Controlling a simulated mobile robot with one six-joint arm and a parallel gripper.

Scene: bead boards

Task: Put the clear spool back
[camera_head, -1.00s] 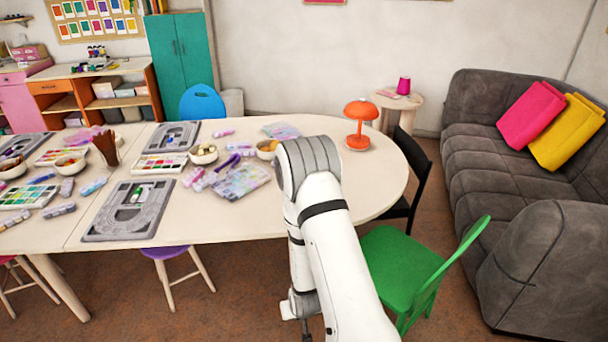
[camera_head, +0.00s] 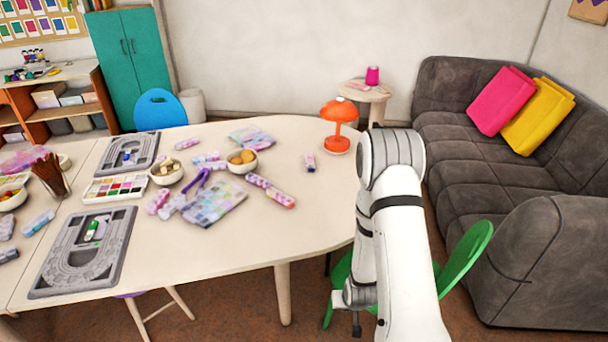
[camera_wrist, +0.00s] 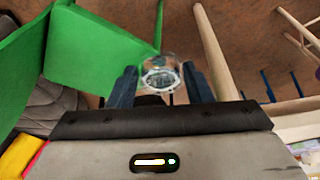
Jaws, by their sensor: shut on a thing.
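In the wrist view, my gripper (camera_wrist: 160,88) is shut on the clear spool (camera_wrist: 160,70), a see-through round piece with a pale, dark-marked face, held between the two dark fingers. The floor and a green chair show behind it. In the head view my arm hangs down at the right front of the table; the spool cannot be made out there.
The cream table (camera_head: 240,243) has clear room at its front right. An orange lamp (camera_head: 337,112), bowls, paint trays and several bead tubes stand on it. A green chair (camera_head: 466,255) is by my arm; a grey sofa (camera_head: 550,262) is at right. A side table (camera_head: 367,93) holds a pink spool (camera_head: 372,76).

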